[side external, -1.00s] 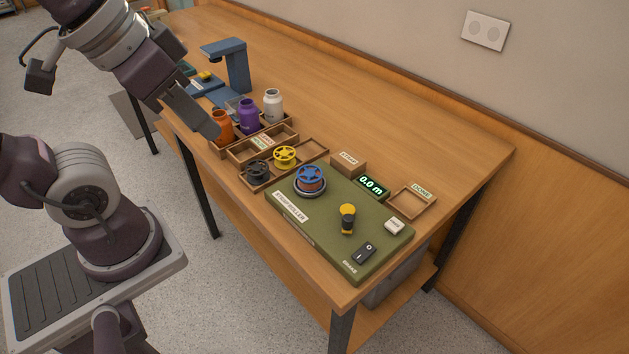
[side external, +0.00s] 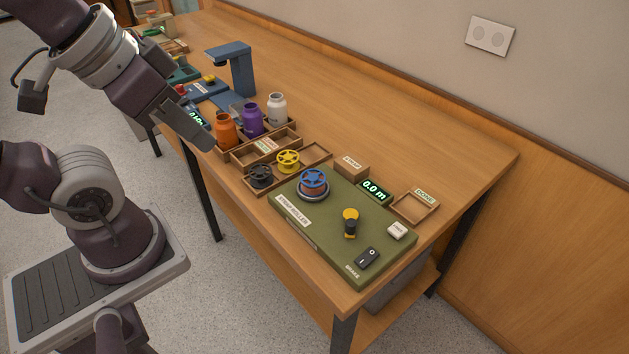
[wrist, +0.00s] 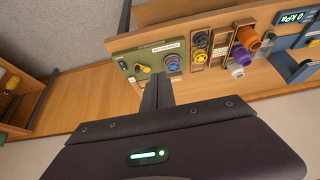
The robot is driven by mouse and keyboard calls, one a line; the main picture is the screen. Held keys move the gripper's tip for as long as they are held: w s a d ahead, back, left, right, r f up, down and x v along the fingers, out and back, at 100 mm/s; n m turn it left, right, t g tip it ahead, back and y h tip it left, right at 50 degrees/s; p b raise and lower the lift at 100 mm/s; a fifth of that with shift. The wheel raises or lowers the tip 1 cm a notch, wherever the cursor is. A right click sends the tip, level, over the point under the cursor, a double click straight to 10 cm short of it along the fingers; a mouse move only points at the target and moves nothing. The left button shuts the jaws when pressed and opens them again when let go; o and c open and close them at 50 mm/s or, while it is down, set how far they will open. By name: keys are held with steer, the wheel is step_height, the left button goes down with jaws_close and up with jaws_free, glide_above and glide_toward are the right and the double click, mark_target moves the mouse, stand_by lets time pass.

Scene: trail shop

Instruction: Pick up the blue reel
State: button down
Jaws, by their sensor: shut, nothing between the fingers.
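The blue reel (side external: 312,180) has an orange-red wound middle and sits upright on a round grey seat on the green strap-roller board (side external: 290,208). It also shows in the wrist view (wrist: 173,63). My gripper (side external: 207,143) is shut and empty. It hangs above the table's front edge near the orange bottle, up and to the left of the blue reel and well apart from it. In the wrist view the shut fingers (wrist: 157,92) point toward the board.
A yellow reel (side external: 288,161) and a black reel (side external: 260,176) sit in a wooden tray beside the board. Orange (side external: 225,131), purple (side external: 252,119) and white (side external: 277,109) bottles stand behind them. A yellow-topped crank (side external: 350,222) rises from the board. An empty wooden tray (side external: 415,208) lies right.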

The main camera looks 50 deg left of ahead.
steer(key=c, duration=2.2)
jaws_free()
steer(key=c, duration=0.5)
jaws_free()
steer(key=m+g+h, duration=0.2)
steer(key=m+g, duration=0.4)
steer(key=m, duration=1.2)
glide_above(313, 177)
steer(key=s+a, duration=0.1)
step_height(313, 177, down, 15)
steer(key=shift+a+r, duration=0.1)
steer(key=f, duration=0.5)
steer(key=w+d+f, duration=0.1)
steer(key=f, duration=0.1)
steer(key=shift+f, duration=0.3)
steer(key=shift+c, duration=0.4)
